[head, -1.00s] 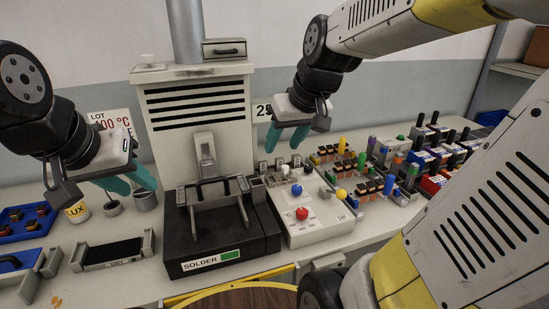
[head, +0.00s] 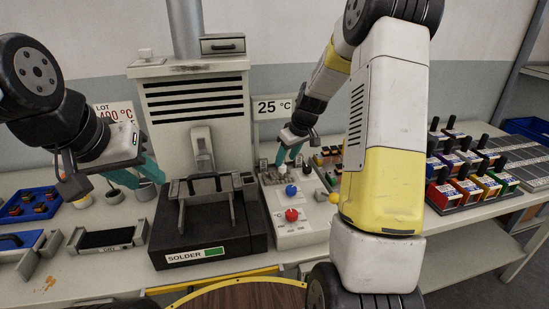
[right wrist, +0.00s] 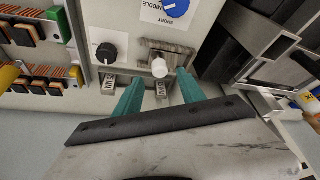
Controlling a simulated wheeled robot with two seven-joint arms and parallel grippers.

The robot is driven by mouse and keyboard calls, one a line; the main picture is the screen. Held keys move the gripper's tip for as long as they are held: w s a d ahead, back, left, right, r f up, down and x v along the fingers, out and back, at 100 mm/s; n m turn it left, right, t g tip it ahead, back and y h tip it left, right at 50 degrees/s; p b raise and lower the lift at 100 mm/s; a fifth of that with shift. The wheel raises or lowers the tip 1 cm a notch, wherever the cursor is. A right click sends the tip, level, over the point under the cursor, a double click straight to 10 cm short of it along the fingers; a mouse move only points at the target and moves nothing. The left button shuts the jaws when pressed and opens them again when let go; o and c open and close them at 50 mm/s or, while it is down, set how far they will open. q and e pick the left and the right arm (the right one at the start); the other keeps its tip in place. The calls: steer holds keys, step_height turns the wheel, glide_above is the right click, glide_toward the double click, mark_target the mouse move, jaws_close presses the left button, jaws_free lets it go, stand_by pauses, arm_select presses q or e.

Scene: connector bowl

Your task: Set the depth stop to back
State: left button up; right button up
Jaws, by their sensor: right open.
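The control box (head: 300,238) stands right of the black solder unit. In the right wrist view a white-tipped lever (right wrist: 160,68) stands in a metal slot plate (right wrist: 178,55), between a black knob (right wrist: 107,53) and a blue knob (right wrist: 175,7) with a label reading SHORT and MIDDLE. I cannot read which of these is marked as the depth stop. My right gripper (head: 288,158) is open over the back of the box, its teal fingers on either side of the lever, with no clear contact. My left gripper (head: 120,177) is open and empty at the left.
The solder unit (head: 210,250) with its metal frame stands left of the box. A red knob (head: 292,214) is at the box front. Component racks (right wrist: 35,75) lie beside the box. My right arm hides part of the bench. A blue tray (head: 30,204) is at far left.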

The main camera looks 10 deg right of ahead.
mark_target(283, 165)
steer(key=shift+x, duration=2.05)
jaws_close()
